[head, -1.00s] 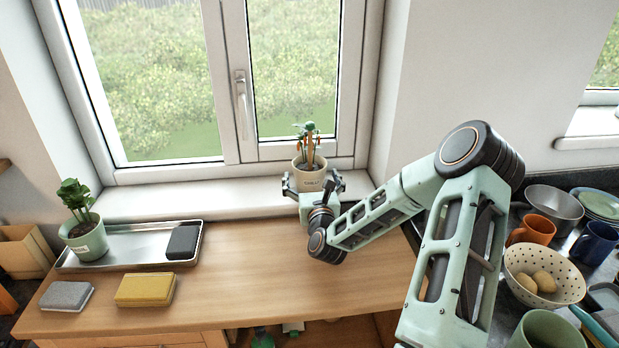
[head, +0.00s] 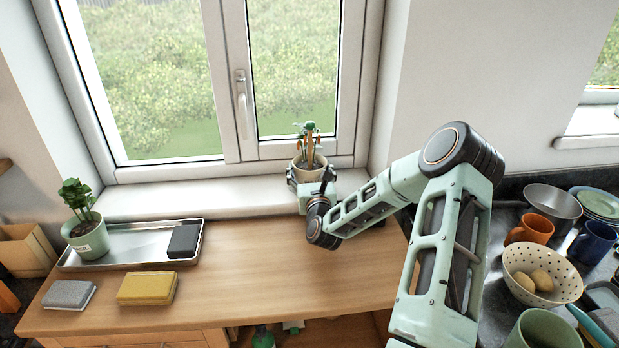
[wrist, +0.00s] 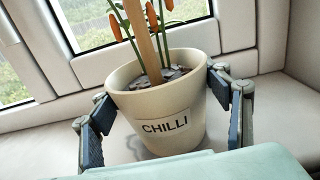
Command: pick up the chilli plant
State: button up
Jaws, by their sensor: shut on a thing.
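The chilli plant (head: 308,160) is in a cream pot at the windowsill, with orange chillies, green leaves and a wooden stake. In the wrist view its pot (wrist: 180,98) carries a "CHILLI" label and stands upright. My gripper (head: 311,176) is around the pot, with one finger on each side. In the wrist view my gripper (wrist: 165,112) is shut on the pot, its right pads against the pot wall. I cannot tell whether the pot's base touches the sill.
The white windowsill (head: 190,203) is clear to the left. A metal tray (head: 135,240) holds another potted plant (head: 84,222) and a dark block (head: 183,240). A yellow sponge (head: 147,288) and a grey one (head: 69,294) lie in front. Dishes crowd the right counter.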

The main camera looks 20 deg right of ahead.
jog(key=shift+r, duration=0.1)
jog(key=c, duration=0.4)
